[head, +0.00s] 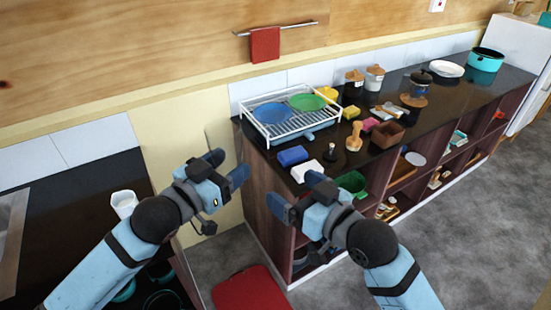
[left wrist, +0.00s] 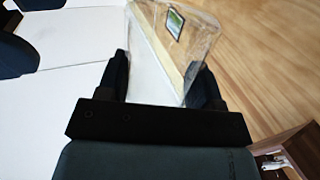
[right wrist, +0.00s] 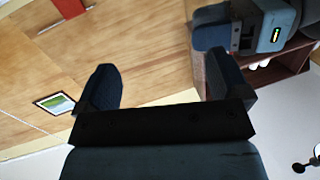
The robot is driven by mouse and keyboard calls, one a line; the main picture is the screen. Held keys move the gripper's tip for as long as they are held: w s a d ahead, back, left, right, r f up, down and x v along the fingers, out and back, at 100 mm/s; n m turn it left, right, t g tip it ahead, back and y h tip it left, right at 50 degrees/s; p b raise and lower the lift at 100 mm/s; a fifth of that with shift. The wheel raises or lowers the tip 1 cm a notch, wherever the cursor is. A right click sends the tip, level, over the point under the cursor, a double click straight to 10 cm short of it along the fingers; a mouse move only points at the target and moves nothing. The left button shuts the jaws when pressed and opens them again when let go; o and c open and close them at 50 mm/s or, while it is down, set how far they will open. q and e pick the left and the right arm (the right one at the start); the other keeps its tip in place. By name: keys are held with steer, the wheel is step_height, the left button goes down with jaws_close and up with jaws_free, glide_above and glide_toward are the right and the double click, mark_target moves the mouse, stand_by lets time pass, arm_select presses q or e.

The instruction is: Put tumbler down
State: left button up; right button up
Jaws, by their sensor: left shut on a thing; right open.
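A clear, see-through tumbler (left wrist: 160,62) stands out between the fingers of my left gripper (left wrist: 160,80) in the left wrist view. My left gripper is shut on it. In the head view my left gripper (head: 227,167) is in the gap between the two counters, left of the dish rack; the tumbler is hard to make out there. My right gripper (head: 297,193) is open and empty in front of the right counter's near end. It also shows open in the right wrist view (right wrist: 160,82).
The right counter (head: 437,118) holds a white dish rack (head: 292,142) with plates, a blue block (head: 292,156), a white block (head: 305,171) and several other items. A white container (head: 124,204) stands on the dark left counter (head: 62,200). A red seat (head: 250,290) is below.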

mark_target(211, 129)
steer(key=s+a+r+n+g+y, duration=0.1)
steer(key=a+r+n+y, duration=0.1)
steer(key=r, duration=0.3)
steer(key=s+a+r+n+g+y, duration=0.1)
steer(key=s+a+r, duration=0.1)
steer(key=r, duration=0.3)
steer(key=x, duration=1.2)
steer(key=shift+w, duration=0.3)
steer(key=c, duration=1.1)
arm_select(q)
steer(key=o, duration=1.1)
steer(key=shift+o, duration=0.2)
arm_select(e)
steer(key=shift+d, duration=0.1)
